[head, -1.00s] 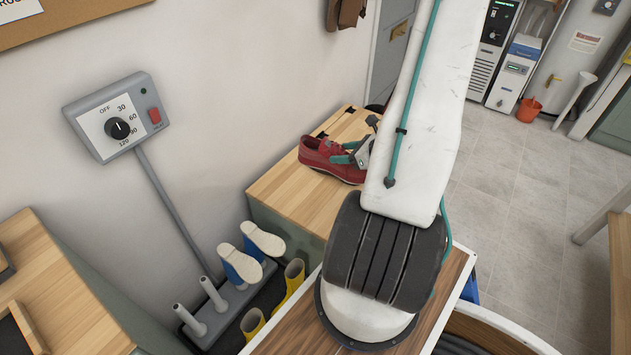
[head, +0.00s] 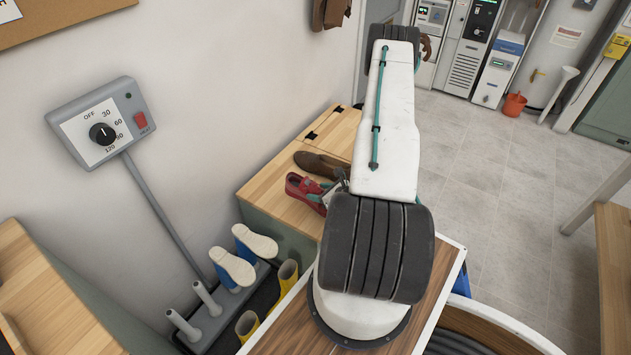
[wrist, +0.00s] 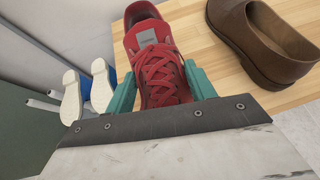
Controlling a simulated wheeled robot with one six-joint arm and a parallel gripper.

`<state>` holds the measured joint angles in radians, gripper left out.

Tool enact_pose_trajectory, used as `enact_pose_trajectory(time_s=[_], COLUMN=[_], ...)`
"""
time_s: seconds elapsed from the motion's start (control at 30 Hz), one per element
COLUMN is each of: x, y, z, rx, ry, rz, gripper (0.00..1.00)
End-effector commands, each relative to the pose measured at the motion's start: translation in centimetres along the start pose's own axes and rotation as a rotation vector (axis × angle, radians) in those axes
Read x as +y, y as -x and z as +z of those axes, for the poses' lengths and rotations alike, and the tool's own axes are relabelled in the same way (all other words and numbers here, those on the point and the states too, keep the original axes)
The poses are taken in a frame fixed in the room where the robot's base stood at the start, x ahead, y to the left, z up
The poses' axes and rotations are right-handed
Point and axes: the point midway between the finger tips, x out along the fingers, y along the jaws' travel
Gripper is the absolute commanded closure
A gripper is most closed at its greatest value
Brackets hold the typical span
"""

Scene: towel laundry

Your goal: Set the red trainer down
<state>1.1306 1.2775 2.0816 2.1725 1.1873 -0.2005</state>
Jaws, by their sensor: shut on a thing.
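The red trainer (wrist: 158,70) sits between the two teal fingers of my gripper (wrist: 162,88) in the wrist view, its laces facing the camera. My gripper is shut on it. In the head view the red trainer (head: 303,188) is at the near part of the wooden bench top (head: 262,190), partly hidden by my arm. I cannot tell whether its sole touches the wood.
A brown shoe (head: 322,165) lies on the bench just beyond the trainer; it also shows at right in the wrist view (wrist: 262,40). A boot rack (head: 215,315) with blue, white-soled shoes (head: 240,262) and yellow boots (head: 288,275) stands below the bench. A dial timer (head: 102,132) is on the wall.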

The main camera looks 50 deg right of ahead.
Motion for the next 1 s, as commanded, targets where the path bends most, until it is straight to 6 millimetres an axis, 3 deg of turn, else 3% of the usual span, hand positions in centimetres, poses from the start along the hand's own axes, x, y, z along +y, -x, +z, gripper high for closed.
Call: enact_pose_trajectory(time_s=[0.2, 0.33, 0.57, 0.8, 1.0], x=[-4.0, -5.4, -6.6, -6.7, -6.7], y=[-3.8, -5.2, -6.3, -7.9, -8.0], z=[1.5, 2.0, 2.5, -0.5, -0.6], rx=[-0.001, 0.000, -0.001, 0.000, 0.000], ry=[0.003, 0.002, 0.002, -0.001, -0.001], rz=[0.001, 0.001, 0.001, 0.001, 0.001], gripper=[0.79, 0.79, 0.79, 0.79, 0.79])
